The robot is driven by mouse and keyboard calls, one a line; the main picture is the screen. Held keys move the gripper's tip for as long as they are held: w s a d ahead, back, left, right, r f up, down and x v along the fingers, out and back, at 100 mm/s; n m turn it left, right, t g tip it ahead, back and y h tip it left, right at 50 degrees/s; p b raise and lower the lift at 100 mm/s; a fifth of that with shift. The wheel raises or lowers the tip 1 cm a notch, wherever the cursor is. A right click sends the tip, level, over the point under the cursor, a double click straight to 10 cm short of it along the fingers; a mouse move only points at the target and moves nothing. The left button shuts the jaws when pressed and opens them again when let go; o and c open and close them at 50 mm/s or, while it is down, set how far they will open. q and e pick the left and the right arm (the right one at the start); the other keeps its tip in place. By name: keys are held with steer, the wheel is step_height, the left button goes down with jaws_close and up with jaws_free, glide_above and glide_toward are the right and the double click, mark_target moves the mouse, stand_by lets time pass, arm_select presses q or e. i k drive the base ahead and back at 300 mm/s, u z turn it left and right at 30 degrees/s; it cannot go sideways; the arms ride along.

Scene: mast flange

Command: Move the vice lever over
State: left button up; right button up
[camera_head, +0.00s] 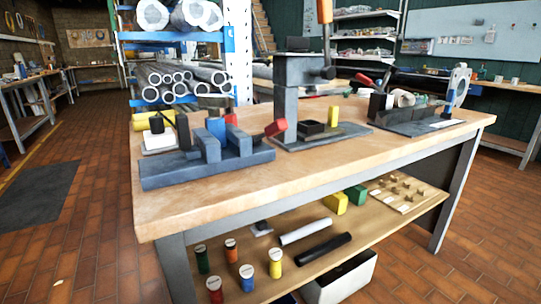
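A blue-grey vice (207,158) with upright jaw blocks sits on a flat base at the left front of the wooden workbench (310,160). A short lever with a red grip (275,128) sticks out at the vice's right end, tilted up to the right. A blue block (216,127) and a small red piece (231,119) show among the jaws; whether they are clamped I cannot tell. Neither of my grippers is in view, and nothing of mine touches the vice or lever.
A dark press (287,100) with an orange handle (324,10) stands right behind the lever. Another dark fixture (415,115) sits farther right. The bench's front strip is clear. Cylinders stand on the lower shelf (375,235).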

mark_target(280, 126)
steer(key=u, duration=0.25)
steer(key=k, duration=0.7)
steer(key=u, duration=0.6)
steer(key=k, duration=0.55)
steer(key=u, duration=0.8)
steer(key=i, duration=0.85)
steer(key=z, duration=0.4)
steer(key=i, duration=0.9)
steer(key=z, duration=0.8)
